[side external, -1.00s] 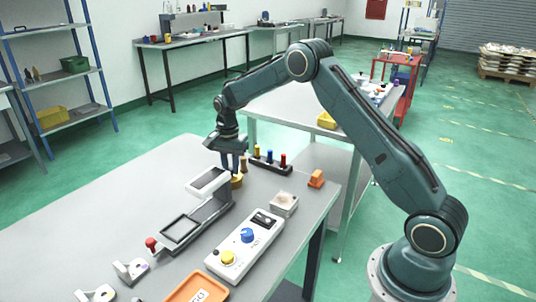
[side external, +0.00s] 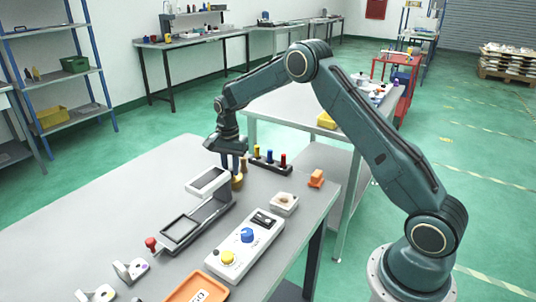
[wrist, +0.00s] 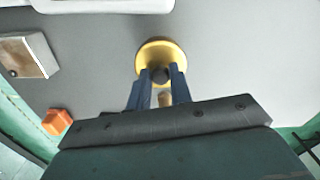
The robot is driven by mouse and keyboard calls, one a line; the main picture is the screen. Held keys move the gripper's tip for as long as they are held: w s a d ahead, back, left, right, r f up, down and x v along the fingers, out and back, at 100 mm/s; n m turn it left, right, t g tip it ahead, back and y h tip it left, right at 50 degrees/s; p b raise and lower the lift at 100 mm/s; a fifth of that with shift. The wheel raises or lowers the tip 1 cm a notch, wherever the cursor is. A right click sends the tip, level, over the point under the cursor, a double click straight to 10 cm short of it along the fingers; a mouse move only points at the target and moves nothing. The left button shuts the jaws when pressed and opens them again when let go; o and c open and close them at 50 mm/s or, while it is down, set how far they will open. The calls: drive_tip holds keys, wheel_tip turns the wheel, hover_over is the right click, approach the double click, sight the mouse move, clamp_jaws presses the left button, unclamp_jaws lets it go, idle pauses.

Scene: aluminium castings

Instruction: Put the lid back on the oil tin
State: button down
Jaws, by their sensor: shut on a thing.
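My gripper (wrist: 159,75) is shut on a dark knob (wrist: 160,76) at the near edge of a round yellow piece (wrist: 160,50), which looks like the lid. In the side external view my gripper (side external: 234,174) points down over the table, with the yellow-brown piece (side external: 238,183) at its fingertips. I cannot tell whether this piece touches anything beneath it. A small tan thing (wrist: 165,99) shows between the fingers. I cannot make out the oil tin separately; it may be hidden.
A grey stand with a frame (side external: 182,229) is in front of my gripper. A white control box (side external: 245,244), a pale block (side external: 284,203) and an orange block (side external: 316,178) lie to the right. A rack of coloured pegs (side external: 270,165) stands behind. The table's left is clear.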

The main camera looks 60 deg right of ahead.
idle(0.3)
drive_tip(key=c, duration=0.7)
unclamp_jaws()
drive_tip(key=shift+r, duration=0.15)
drive_tip(key=shift+r, duration=3.3)
clamp_jaws()
drive_tip(key=shift+f, duration=2.8)
